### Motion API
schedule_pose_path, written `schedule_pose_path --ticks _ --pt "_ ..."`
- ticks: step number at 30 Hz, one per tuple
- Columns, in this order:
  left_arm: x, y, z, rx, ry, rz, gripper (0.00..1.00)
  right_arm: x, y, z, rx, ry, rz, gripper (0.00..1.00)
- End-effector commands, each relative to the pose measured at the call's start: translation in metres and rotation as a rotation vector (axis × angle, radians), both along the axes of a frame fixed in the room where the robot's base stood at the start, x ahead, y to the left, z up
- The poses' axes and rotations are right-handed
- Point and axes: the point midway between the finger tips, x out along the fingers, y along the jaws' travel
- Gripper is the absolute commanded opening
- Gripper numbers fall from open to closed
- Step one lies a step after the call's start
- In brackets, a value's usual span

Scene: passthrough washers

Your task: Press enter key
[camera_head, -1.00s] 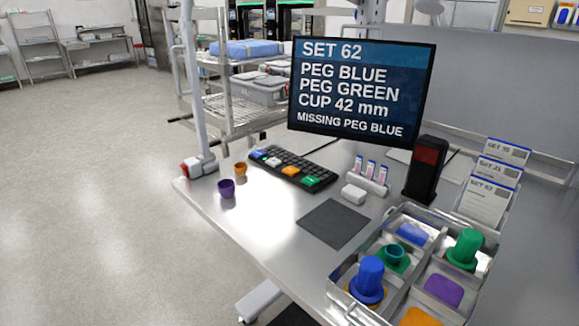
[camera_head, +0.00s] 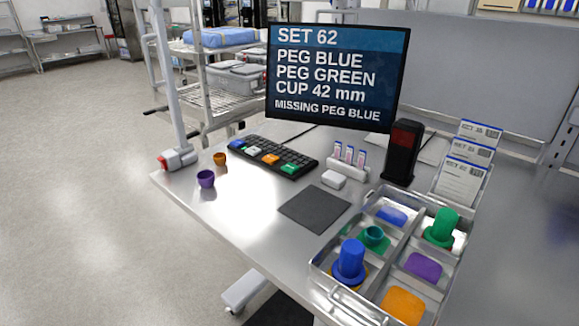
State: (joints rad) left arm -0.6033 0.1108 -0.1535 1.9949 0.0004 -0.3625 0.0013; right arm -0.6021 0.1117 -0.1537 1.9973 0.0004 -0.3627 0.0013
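A black keyboard (camera_head: 268,158) lies on the metal table (camera_head: 225,225) below the monitor. The monitor (camera_head: 336,75) reads SET 62, PEG BLUE, PEG GREEN, CUP 42 mm, MISSING PEG BLUE. Neither of my grippers is in view.
A purple cup (camera_head: 206,179) and an orange cup (camera_head: 219,158) stand left of the keyboard. A dark mat (camera_head: 314,209) lies in front. A metal tray (camera_head: 322,281) with pegs is at right. A black device (camera_head: 402,152) and a vial rack (camera_head: 347,168) stand behind.

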Motion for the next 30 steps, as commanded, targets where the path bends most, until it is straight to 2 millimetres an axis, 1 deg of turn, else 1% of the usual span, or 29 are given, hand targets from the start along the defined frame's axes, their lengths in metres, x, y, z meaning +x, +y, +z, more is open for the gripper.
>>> schedule_pose_path --ticks 1,8,30 --pt "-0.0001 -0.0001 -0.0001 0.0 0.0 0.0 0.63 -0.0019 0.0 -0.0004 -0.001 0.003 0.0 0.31" --pt "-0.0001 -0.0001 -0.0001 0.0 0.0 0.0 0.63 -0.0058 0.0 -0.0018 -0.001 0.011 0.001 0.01" --pt "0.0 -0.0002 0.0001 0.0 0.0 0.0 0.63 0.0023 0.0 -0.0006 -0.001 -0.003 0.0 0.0"
